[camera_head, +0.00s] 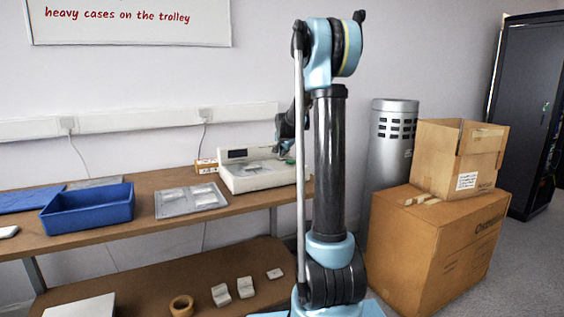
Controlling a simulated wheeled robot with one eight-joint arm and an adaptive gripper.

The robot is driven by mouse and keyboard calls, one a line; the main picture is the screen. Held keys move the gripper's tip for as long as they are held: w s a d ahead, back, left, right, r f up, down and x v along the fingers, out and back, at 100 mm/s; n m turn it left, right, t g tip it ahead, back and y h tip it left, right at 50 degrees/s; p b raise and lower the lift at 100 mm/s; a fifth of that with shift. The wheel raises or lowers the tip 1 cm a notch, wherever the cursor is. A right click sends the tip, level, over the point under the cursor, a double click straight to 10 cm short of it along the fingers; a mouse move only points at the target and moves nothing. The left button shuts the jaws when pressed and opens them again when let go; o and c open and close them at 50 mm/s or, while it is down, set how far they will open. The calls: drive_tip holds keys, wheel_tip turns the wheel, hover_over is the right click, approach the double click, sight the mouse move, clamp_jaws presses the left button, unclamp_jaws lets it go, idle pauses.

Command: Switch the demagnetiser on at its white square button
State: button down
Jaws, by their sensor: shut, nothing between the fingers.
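A cream bench device with a dark display strip (260,181) stands at the right end of the upper bench shelf; it looks like the demagnetiser. Its white square button cannot be made out at this size, and part of the device's right side is hidden behind my arm. My gripper (281,149) is at the end of my dark forearm, over the back right part of the device. It is small and partly covered by my own arm. It looks shut and empty. Whether it touches the device cannot be told.
On the upper wooden shelf (150,226) are a blue tray (88,222), a grey plate with pale pieces (176,213) and a small box (206,166). Tape (182,306) and white blocks lie below. A grey bin (389,150) and cardboard boxes (410,240) stand right.

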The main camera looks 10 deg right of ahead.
drive_tip(key=shift+f, duration=0.15)
idle(0.5)
drive_tip(key=shift+r, duration=0.8)
drive_tip(key=shift+r, duration=0.1)
drive_tip(key=shift+r, duration=2.4)
